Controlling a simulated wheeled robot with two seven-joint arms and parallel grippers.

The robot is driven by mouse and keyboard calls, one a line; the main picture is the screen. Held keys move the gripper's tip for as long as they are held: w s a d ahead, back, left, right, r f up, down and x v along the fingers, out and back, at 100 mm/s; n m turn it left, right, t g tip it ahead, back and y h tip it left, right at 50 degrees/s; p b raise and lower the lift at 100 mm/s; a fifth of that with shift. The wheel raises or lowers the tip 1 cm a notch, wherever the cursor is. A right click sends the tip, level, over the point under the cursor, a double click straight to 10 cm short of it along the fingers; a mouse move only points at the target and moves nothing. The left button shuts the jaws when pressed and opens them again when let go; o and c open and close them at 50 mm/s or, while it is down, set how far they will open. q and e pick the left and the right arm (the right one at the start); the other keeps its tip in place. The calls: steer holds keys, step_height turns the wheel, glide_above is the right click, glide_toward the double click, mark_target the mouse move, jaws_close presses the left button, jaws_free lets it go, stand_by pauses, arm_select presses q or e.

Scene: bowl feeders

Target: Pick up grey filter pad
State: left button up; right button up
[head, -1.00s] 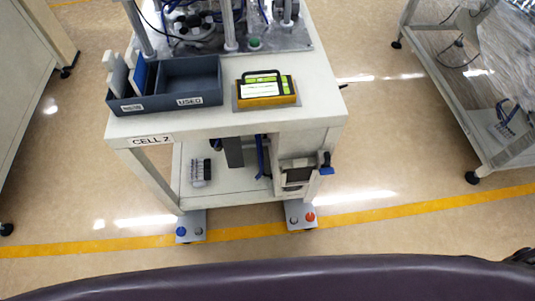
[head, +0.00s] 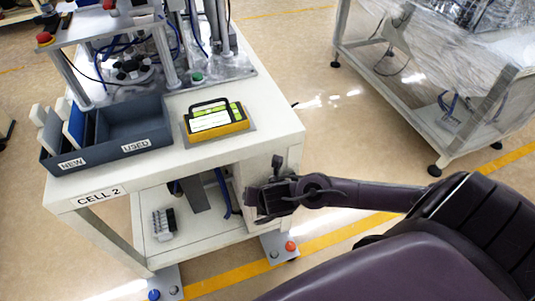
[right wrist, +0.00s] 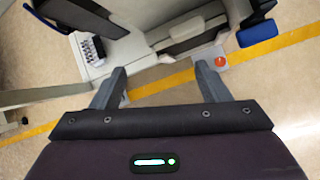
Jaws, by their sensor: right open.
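Several thin pads stand upright in the NEW compartment at the left end of the dark grey tray (head: 130,152) in the head view. A light grey pad (head: 50,136) stands near the left, beside a blue pad (head: 74,126); white pad edges show behind them. Which one is the grey filter pad is hard to tell at this size. My right gripper (head: 262,197) is open and empty, in front of the cart's right front side, well right of and below the tray. In the right wrist view its two fingers (right wrist: 160,86) are spread with nothing between them. My left gripper is not in view.
The USED compartment looks empty. A yellow device with a handle (head: 215,120) sits right of the tray on the cart top (head: 180,158). Machinery with posts (head: 130,65) stands behind. A lower shelf (head: 150,205) holds small parts. A wrapped cart (head: 440,100) stands at right.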

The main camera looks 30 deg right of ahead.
steer(key=w+d+f+n, duration=0.1)
steer(key=f, duration=0.1)
steer(key=w+d+f+n, duration=0.1)
steer(key=w+d+f, duration=0.1)
steer(key=w+d+f+n+b, duration=0.1)
steer(key=d+f, duration=0.1)
steer(key=shift+w+d+f+n, duration=0.1)
steer(key=shift+w+d+n, duration=0.1)
steer(key=shift+n, duration=0.2)
steer(key=shift+w+f+h, duration=0.25)
steer(key=shift+f+h, duration=0.05)
steer(key=shift+f, duration=0.1)
steer(key=c, duration=1.3)
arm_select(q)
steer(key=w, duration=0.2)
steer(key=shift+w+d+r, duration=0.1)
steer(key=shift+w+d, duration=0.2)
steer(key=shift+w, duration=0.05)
arm_select(e)
steer(key=shift+r, duration=0.1)
